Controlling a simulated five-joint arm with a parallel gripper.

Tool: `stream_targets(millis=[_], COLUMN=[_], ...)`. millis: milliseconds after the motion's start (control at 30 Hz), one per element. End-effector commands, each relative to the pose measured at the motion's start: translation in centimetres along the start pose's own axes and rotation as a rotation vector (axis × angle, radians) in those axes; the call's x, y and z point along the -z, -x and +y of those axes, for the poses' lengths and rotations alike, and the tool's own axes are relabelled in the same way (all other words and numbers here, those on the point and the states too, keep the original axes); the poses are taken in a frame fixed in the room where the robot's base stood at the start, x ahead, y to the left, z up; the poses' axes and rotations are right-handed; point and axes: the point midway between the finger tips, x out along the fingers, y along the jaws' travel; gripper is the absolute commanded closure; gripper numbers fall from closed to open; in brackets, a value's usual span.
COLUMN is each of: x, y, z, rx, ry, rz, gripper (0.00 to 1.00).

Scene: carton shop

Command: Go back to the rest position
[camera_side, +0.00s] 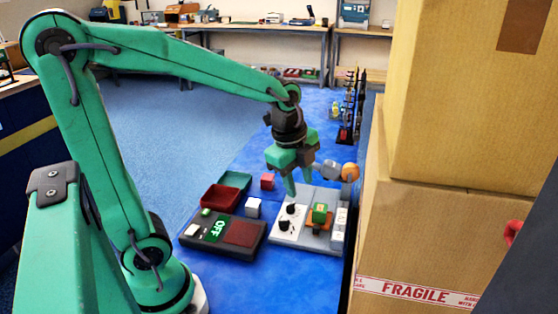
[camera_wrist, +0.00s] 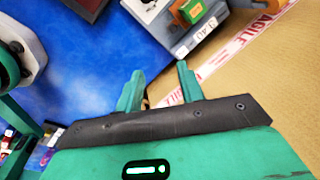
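My green gripper (camera_side: 299,186) hangs fingers-down above the grey panel with black knobs (camera_side: 285,236) in the side view. In the wrist view my gripper (camera_wrist: 160,68) has its two fingers apart, with nothing between them. The arm reaches out over the blue mat (camera_side: 290,285), away from its base. A green and orange block (camera_side: 320,213) sits on the panel's right part, apart from the fingers. It also shows in the wrist view (camera_wrist: 192,11), beyond the fingertips.
Large cartons (camera_side: 440,235) with a FRAGILE band stand close on the right. A box marked OFF (camera_side: 240,231), a red tray (camera_side: 220,197), a white cube (camera_side: 252,207) and a red cube (camera_side: 267,181) lie to the left. An orange ball (camera_side: 350,172) is beside my gripper.

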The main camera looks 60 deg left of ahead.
Motion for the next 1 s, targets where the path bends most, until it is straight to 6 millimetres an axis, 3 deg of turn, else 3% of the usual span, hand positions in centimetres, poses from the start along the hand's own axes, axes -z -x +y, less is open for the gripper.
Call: stream_targets(millis=[500,800,1000], x=[-0.5,-0.8,-1.0], y=[4.6,6.1,6.4], z=[5.0,7.9,9.1], rx=[0.128,0.169,0.176], ry=[0.707,1.102,1.269], rz=[0.090,0.183,0.228], gripper=[0.62,0.62,0.62])
